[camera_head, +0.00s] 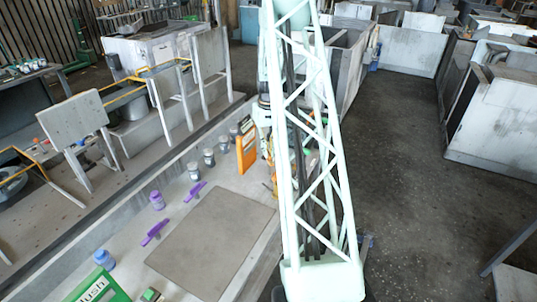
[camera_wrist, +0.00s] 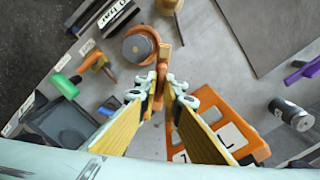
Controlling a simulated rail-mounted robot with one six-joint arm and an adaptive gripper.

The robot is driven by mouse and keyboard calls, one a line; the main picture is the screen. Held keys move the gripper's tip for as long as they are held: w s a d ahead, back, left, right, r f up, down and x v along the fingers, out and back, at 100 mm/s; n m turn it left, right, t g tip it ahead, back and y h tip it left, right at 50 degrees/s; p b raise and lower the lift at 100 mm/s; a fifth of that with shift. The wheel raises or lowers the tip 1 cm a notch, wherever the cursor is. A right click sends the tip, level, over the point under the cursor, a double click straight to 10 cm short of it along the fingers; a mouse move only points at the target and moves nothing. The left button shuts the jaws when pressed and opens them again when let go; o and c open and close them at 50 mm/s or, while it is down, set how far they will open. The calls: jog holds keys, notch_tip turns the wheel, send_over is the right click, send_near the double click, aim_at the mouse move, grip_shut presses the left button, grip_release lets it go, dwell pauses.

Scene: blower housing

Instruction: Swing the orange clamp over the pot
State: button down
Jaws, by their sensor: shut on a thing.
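In the wrist view my gripper (camera_wrist: 166,75) has its yellow-padded fingers closed at the tips on part of the orange clamp (camera_wrist: 163,52). The clamp's orange arm curves from the fingertips along the upper right side of the pot. The pot (camera_wrist: 134,49) is a round grey piece with an orange-brown edge, just left of and beyond the fingertips. I cannot tell how much of the clamp lies over the pot's top. In the head view my lattice column hides the pot and most of the gripper.
A green-handled tool (camera_wrist: 64,85), a dark tray (camera_wrist: 62,122) and a grey canister (camera_wrist: 290,113) are nearby. A flat grey mat (camera_head: 212,243) has clear room.

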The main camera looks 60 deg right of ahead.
jog(key=n+b, duration=0.1)
jog(key=n, duration=0.3)
jog(key=shift+n, duration=0.3)
jog(key=shift+n+b, duration=0.75)
jog(key=shift+n, duration=1.35)
jog(key=c, duration=2.8)
grip_release()
jog(key=shift+r, duration=0.15)
jog(key=shift+r, duration=5.85)
